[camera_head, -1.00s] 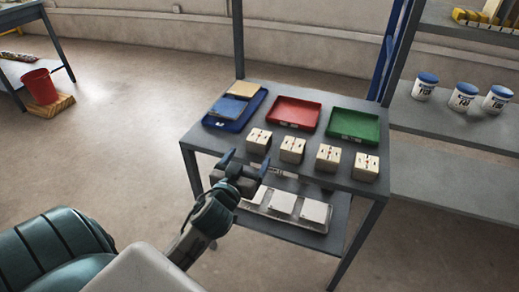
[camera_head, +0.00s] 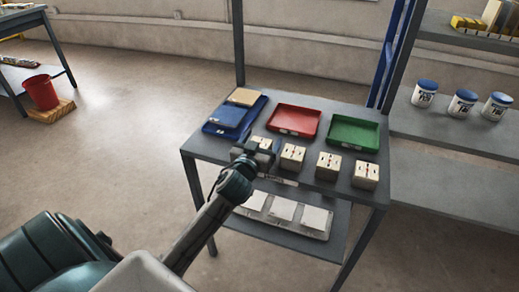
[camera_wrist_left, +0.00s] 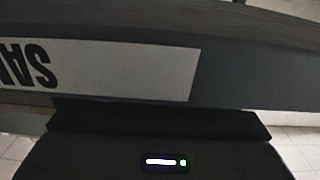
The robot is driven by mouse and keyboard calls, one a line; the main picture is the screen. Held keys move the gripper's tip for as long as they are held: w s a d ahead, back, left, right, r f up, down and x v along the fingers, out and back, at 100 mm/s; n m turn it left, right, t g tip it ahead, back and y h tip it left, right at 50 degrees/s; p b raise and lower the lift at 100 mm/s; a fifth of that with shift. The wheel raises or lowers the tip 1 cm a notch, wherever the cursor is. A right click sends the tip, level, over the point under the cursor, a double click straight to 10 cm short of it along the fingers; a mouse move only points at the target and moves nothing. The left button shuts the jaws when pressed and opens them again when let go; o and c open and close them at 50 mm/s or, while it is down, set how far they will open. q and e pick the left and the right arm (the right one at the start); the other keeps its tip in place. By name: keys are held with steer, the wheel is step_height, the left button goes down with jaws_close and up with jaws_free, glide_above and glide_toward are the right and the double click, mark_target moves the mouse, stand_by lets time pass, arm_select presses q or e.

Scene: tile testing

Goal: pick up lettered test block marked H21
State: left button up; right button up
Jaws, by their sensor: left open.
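Several pale lettered blocks stand in a row near the front of the grey table. The leftmost block (camera_head: 263,142) is partly hidden by my left gripper (camera_head: 255,150). To its right stand a second block (camera_head: 292,157), a third block (camera_head: 328,166) and a rightmost block (camera_head: 366,175). Their markings are too small to read, so I cannot tell which is H21. My left gripper is open at the table's front edge, beside the leftmost block; I cannot tell whether they touch. The left wrist view shows a dark table edge with a white label (camera_wrist_left: 110,70), but no block. My right gripper is not in view.
Behind the blocks are a blue tray (camera_head: 214,131) with items on it, a red tray (camera_head: 295,121) and a green tray (camera_head: 353,132). A lower shelf holds a tray with white tiles (camera_head: 283,208). A shelf unit with tubs (camera_head: 463,103) stands at right.

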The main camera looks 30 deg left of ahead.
arm_select(q)
steer(key=c, duration=1.3)
steer(key=shift+r, duration=0.1)
